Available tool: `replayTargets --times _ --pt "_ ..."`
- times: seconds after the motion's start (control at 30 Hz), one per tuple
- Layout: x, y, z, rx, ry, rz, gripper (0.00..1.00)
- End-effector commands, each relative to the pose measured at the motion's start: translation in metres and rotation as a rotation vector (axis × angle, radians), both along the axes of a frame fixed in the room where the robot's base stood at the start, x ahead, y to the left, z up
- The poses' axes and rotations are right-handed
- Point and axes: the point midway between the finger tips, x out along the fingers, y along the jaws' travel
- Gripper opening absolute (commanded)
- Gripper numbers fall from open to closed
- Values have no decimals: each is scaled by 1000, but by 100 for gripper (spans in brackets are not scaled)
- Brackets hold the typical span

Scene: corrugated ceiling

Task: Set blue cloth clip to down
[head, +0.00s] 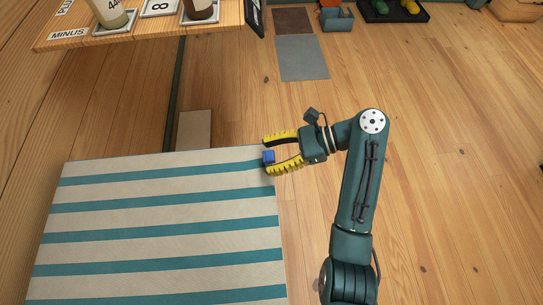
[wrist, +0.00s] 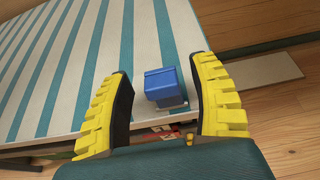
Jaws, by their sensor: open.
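The blue cloth clip (head: 268,157) sits at the right edge of the striped cloth (head: 160,225), near its far corner, in the head view. In the wrist view the clip (wrist: 161,84) is a small blue block with a pale plate under it at the cloth's edge. My gripper (head: 274,153) is open, with its yellow ribbed fingers on either side of the clip. In the wrist view there is a gap between the clip and each finger of my gripper (wrist: 165,90). I cannot tell the clip's setting for sure.
A wooden shelf (head: 150,35) with a MINUS label, bottles and number cards stands at the back left. A grey mat (head: 302,57), a blue-grey bin (head: 337,20) and a black tray (head: 393,14) lie on the far floor. The wooden floor at right is mostly clear.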

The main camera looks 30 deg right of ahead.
Motion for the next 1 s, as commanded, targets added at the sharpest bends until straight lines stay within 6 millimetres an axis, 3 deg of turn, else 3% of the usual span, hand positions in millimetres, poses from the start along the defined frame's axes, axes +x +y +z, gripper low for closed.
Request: replayTargets --times 0.17,0.47,1.0 --pt "0 0 1 0 0 0 58" --pt "0 0 1 0 0 0 1" --pt "0 2 6 -28 18 1 0"
